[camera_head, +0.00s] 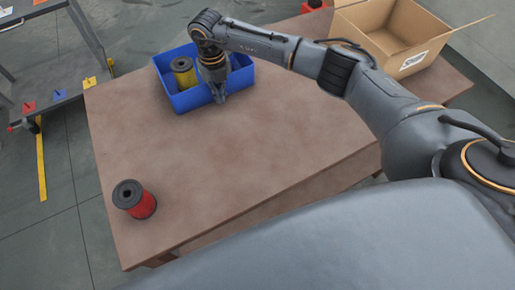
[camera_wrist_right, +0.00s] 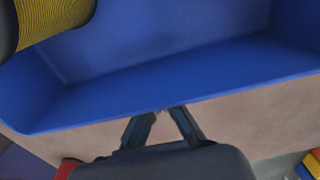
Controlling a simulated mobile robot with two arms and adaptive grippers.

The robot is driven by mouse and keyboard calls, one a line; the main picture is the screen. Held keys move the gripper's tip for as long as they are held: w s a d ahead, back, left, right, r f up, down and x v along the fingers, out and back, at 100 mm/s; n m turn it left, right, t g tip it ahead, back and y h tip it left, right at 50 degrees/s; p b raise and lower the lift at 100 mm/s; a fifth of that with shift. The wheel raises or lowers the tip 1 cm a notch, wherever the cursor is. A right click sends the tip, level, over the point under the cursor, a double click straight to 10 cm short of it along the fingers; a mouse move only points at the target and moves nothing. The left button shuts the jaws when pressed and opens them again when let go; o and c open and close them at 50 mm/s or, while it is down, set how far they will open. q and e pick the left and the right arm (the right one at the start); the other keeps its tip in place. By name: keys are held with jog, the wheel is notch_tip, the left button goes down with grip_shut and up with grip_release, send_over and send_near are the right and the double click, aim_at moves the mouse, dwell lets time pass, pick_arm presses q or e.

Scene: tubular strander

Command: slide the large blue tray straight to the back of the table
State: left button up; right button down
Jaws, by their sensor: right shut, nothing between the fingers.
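The large blue tray (camera_head: 187,101) stands near the far edge of the brown table (camera_head: 235,150), left of centre. It holds a yellow spool with a dark flange (camera_head: 182,65), also in the wrist view (camera_wrist_right: 52,14). My right gripper (camera_head: 221,100) points down at the near side of the tray, fingers shut and empty. In the wrist view its fingertips (camera_wrist_right: 167,110) are at the tray's near wall (camera_wrist_right: 170,95); I cannot tell whether they touch it. The gripper and forearm hide part of the tray's right side. My left gripper is not in view.
An open cardboard box (camera_head: 385,45) sits at the back right. A grey cart (camera_head: 60,105) stands on the floor to the left. The table's middle is clear.

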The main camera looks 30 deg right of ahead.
jog(key=w+b, duration=0.1)
jog(key=w+f, duration=0.1)
jog(key=w, duration=0.1)
jog(key=shift+w+b, duration=0.1)
jog(key=shift+b, duration=0.25)
jog(key=shift+w+b, duration=0.35)
jog(key=shift+b, duration=0.05)
jog(key=shift+w+a+r+b, duration=0.1)
jog(key=shift+w+r+b, duration=0.15)
jog(key=shift+r+b, duration=0.2)
jog(key=shift+w, duration=0.2)
